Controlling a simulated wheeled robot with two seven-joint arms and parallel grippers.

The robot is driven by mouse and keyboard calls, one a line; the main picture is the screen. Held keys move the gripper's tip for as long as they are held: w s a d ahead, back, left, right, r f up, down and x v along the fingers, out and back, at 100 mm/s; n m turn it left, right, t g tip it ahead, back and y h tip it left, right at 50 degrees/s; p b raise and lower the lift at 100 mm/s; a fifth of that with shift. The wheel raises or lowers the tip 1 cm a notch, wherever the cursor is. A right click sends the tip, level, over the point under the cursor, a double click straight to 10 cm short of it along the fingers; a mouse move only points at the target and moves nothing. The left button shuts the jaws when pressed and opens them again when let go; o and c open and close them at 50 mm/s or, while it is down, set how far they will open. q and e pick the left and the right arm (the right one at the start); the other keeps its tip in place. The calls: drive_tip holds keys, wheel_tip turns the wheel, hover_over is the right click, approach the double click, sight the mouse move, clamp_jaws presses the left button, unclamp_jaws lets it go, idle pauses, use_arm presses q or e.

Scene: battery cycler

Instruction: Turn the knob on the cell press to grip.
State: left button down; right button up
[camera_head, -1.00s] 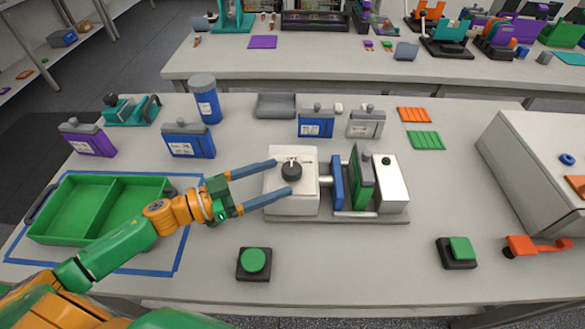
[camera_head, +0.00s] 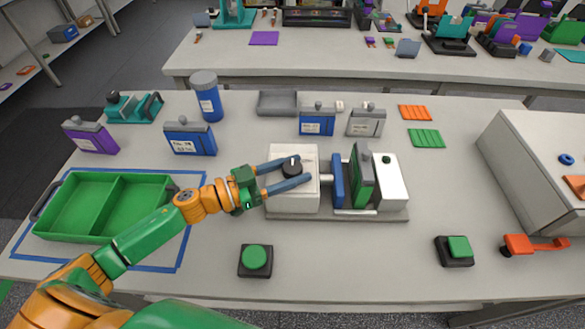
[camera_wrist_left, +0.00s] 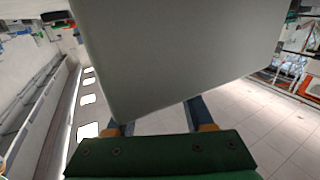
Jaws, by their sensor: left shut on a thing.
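The cell press (camera_head: 293,203) stands mid-table, with a white block on the left, a blue plate and a green plate in the middle and a white end block. Its black knob (camera_head: 291,167) is on top of the left block. My left gripper (camera_head: 300,170) is shut on the knob, one blue finger on its far side and one on its near side. In the left wrist view a large grey surface hides the fingertips; only the blue finger bases (camera_wrist_left: 198,112) show. The mark the knob points to cannot be read. My right gripper is not in view.
A green tray (camera_head: 107,232) lies inside blue tape at left. Two green buttons (camera_head: 255,257) (camera_head: 459,247) stand along the front. Blue, purple and grey containers (camera_head: 190,139) stand behind, and a white machine (camera_head: 535,150) stands at right.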

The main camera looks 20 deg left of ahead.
use_arm(q)
drive_tip(key=shift+w+f+m+g+h+b, duration=0.1)
drive_tip(key=shift+f+m+g+h+b, duration=0.1)
drive_tip(key=shift+m+g+h+b, duration=0.7)
drive_tip(key=m+g+h+b, duration=0.1)
drive_tip(key=m+g+b, duration=0.1)
drive_tip(key=g+b, duration=0.1)
drive_tip(key=m+g+h+b, duration=0.1)
drive_tip(key=m+g+b, duration=0.1)
drive_tip(key=g+b, duration=0.2)
drive_tip(key=shift+f+m+h+b, duration=0.1)
drive_tip(key=shift+m+h+b, duration=0.2)
drive_tip(key=shift+m+b, duration=0.1)
drive_tip(key=shift+m+g+b, duration=0.5)
drive_tip(key=shift+g+b, duration=0.4)
drive_tip(key=shift+g, duration=0.1)
drive_tip(key=shift+r+g, duration=0.25)
drive_tip(key=shift+g, duration=0.05)
drive_tip(key=shift+c, duration=1.4)
unclamp_jaws()
